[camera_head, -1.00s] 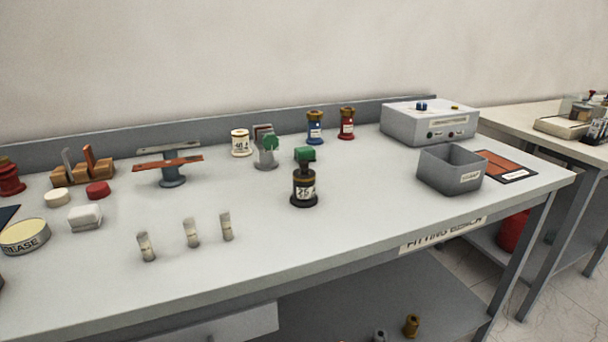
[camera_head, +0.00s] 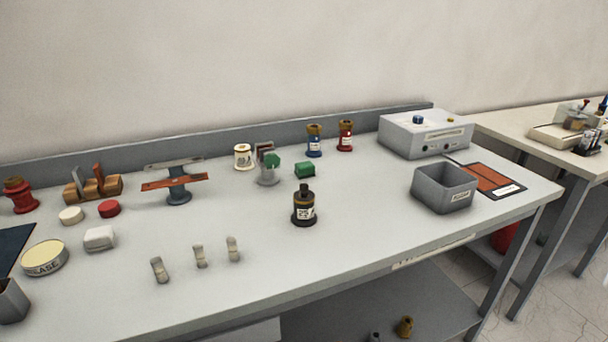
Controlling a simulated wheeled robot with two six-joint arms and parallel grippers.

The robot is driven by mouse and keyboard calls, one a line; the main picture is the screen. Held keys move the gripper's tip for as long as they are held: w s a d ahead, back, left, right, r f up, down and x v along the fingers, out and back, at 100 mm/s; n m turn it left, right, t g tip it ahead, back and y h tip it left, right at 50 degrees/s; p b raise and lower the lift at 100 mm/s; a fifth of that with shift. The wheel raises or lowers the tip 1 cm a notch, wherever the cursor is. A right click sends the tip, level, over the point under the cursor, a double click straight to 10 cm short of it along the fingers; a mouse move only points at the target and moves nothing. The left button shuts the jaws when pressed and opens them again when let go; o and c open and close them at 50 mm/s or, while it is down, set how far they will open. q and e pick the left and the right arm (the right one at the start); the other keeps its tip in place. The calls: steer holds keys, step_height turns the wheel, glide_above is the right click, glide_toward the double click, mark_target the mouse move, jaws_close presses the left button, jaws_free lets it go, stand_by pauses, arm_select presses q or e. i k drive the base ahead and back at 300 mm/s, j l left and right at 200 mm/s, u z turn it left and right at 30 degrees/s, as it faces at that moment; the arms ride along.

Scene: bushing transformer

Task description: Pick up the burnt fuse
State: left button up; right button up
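Three small pale cylinders that look like fuses stand in a loose row near the front of the bench: a left one (camera_head: 160,270), a middle one (camera_head: 200,257) and a right one (camera_head: 233,249). The left one leans slightly in the picture. At this size I cannot tell which one is burnt. Neither of my grippers is in view.
A black bushing (camera_head: 304,207) stands right of the fuses. A white block (camera_head: 99,238) and a grease tin (camera_head: 45,257) lie to the left. A grey open bin (camera_head: 445,187) and a grey instrument box (camera_head: 425,133) are at the right. The bench front around the fuses is clear.

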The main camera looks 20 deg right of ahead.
mark_target(303, 187)
steer(key=k+l, duration=0.1)
steer(key=l, duration=0.65)
steer(key=l+z, duration=0.1)
steer(key=l, duration=0.6)
steer(key=k, duration=0.05)
